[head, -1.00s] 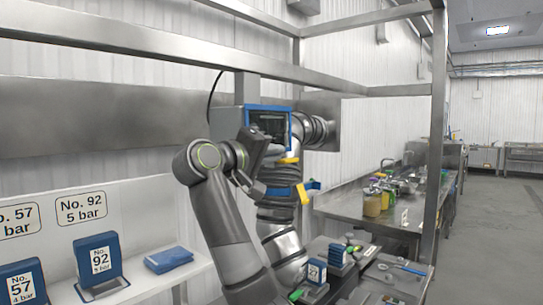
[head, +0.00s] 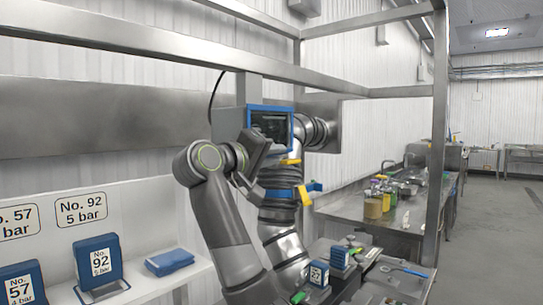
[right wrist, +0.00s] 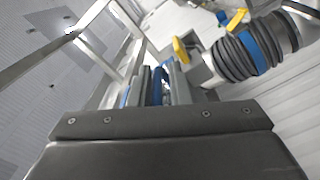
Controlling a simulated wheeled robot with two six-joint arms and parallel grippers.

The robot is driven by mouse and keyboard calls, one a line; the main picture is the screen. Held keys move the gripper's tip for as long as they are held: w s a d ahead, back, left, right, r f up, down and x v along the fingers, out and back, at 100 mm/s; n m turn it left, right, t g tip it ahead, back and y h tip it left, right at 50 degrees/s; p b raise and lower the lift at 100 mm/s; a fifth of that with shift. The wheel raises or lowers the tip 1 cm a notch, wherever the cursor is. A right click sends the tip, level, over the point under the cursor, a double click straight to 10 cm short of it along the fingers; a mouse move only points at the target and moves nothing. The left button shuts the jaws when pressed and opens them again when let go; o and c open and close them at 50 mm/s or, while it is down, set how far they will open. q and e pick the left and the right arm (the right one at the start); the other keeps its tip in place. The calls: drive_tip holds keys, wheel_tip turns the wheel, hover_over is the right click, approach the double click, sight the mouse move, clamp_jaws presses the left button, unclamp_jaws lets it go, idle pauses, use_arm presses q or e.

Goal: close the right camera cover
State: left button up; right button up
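A grey box (head: 228,122) with a blue-framed dark window (head: 270,124) hangs at the middle of the head view. I take the blue-framed front as the camera cover, but cannot tell how far open it stands. Whether the fingers touch the cover or grip anything is unclear.
A shelf with numbered blue blocks (head: 97,262) is at lower left. A counter with jars (head: 373,207) is at right.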

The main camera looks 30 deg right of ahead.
drive_tip(key=shift+s+a, duration=0.2)
drive_tip(key=shift+a, duration=0.2)
drive_tip(key=b+v, duration=0.3)
drive_tip(key=v, duration=1.3)
drive_tip(key=shift+a+b, duration=0.25)
drive_tip(key=shift+b, duration=0.15)
